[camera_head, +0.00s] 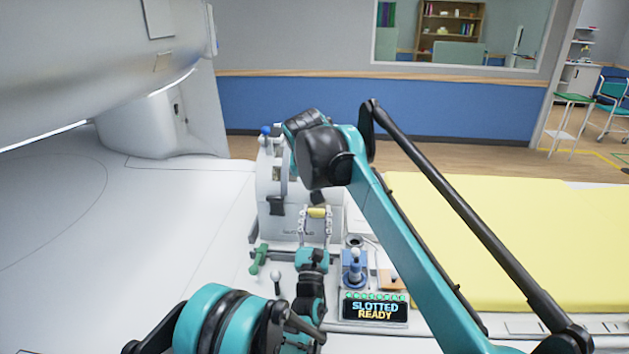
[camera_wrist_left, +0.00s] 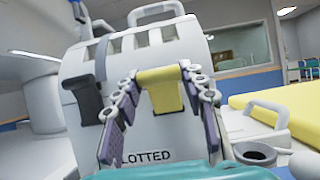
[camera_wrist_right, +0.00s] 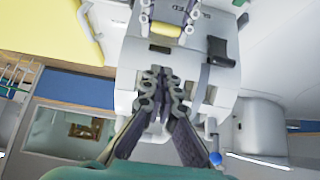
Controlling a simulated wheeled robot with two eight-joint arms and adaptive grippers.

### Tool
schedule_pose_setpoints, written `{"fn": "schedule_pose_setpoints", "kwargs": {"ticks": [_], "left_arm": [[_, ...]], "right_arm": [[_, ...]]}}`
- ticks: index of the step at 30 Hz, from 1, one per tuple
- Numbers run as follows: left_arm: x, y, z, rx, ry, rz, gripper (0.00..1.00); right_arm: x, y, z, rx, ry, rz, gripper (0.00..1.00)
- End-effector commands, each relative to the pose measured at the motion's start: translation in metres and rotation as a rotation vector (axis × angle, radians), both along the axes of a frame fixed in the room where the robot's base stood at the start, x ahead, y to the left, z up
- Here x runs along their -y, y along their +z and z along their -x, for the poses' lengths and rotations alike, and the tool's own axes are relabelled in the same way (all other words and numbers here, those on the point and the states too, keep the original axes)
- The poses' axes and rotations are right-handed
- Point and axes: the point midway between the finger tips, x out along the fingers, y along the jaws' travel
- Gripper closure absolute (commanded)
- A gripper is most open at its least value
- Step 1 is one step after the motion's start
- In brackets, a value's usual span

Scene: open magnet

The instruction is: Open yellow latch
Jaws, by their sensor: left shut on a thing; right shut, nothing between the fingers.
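The yellow latch (camera_head: 317,212) is on the front of the white device (camera_head: 272,225), above its printed label. My left gripper (camera_head: 316,219) has one finger on each side of the latch and is shut on it. The left wrist view shows the latch (camera_wrist_left: 162,78) between those fingertips (camera_wrist_left: 160,84). My right gripper (camera_wrist_right: 160,82) is shut and empty over the top of the device, by its top handle. The right wrist view also shows the yellow latch (camera_wrist_right: 165,29) with the left fingers beside it. In the head view my right wrist hides the device's upper right part.
A black latch (camera_wrist_left: 85,97) is left of the yellow one. A green lever (camera_head: 258,258), a blue-based stick (camera_head: 355,268) and a display (camera_head: 374,309) reading "SLOTTED READY" stand in front of the device. A yellow pad (camera_head: 540,245) lies at right. White surface at left is clear.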

Motion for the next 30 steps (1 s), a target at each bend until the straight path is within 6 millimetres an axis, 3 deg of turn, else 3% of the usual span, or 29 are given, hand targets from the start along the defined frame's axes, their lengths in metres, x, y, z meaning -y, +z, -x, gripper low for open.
{"fn": "schedule_pose_setpoints", "kwargs": {"ticks": [6, 12, 30], "left_arm": [[0.001, 0.0, 0.0, -0.001, -0.001, 0.0, 1.0], [0.001, 0.0, 0.0, -0.001, -0.001, 0.0, 1.0], [0.001, 0.0, 0.0, -0.001, -0.001, 0.0, 1.0]], "right_arm": [[0.001, -0.036, -0.03, 0.0, -0.002, -0.001, 1.0], [0.0, -0.063, -0.025, 0.0, 0.001, -0.001, 1.0], [0.0, -0.079, -0.02, 0.0, 0.001, 0.0, 1.0]]}}
